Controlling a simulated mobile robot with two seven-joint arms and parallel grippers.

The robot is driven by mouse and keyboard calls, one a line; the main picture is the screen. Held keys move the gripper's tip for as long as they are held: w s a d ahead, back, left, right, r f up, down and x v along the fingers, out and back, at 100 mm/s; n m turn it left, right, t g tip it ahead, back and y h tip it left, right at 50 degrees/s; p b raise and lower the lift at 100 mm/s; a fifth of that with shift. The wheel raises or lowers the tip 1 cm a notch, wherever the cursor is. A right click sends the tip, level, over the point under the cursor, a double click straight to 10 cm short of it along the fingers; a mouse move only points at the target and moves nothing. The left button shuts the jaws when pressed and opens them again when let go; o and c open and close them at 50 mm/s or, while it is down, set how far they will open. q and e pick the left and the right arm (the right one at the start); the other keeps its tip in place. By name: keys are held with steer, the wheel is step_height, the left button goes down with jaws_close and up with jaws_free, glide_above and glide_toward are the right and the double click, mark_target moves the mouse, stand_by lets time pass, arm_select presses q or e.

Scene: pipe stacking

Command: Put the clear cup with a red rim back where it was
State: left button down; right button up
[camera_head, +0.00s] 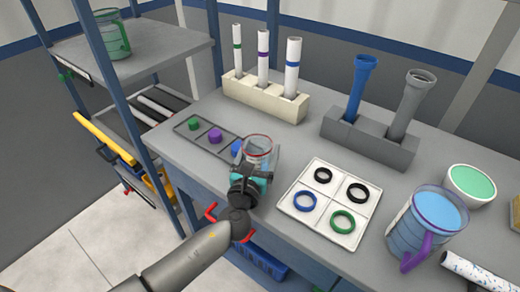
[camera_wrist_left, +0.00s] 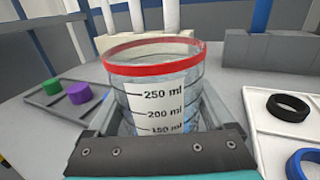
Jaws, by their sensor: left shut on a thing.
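The clear cup with a red rim (camera_head: 258,146) is at the front edge of the grey table, in the grasp of my left gripper (camera_head: 253,170). In the left wrist view the cup (camera_wrist_left: 158,88) fills the middle, upright, with volume marks on its side. The jaws of my left gripper (camera_wrist_left: 160,125) are shut around its sides. The cup's base is hidden, so I cannot tell whether it touches the table. My right gripper is not in view.
A dark tray (camera_head: 180,126) with coloured pieces lies left of the cup, close by. A white tray (camera_head: 314,219) with several rings lies to the right. A pipe rack (camera_head: 265,101) and a grey holder (camera_head: 369,139) stand behind. A large jug (camera_head: 408,235) stands far right.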

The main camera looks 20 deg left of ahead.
arm_select(q)
steer(key=shift+f, duration=0.15)
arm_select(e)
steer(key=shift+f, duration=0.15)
arm_select(q)
jaws_free()
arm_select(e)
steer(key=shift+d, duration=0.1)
arm_select(q)
steer(key=shift+r+p, duration=0.3)
steer(key=shift+r, duration=0.05)
steer(key=shift+d+r+p, duration=0.1)
steer(key=shift+r+p, duration=0.3)
steer(key=shift+r, duration=0.05)
steer(key=s, duration=1)
steer(key=shift+s+d+f, duration=0.15)
steer(key=shift+d+f, duration=0.05)
steer(key=shift+s+p, duration=0.3)
steer(key=shift+s, duration=0.55)
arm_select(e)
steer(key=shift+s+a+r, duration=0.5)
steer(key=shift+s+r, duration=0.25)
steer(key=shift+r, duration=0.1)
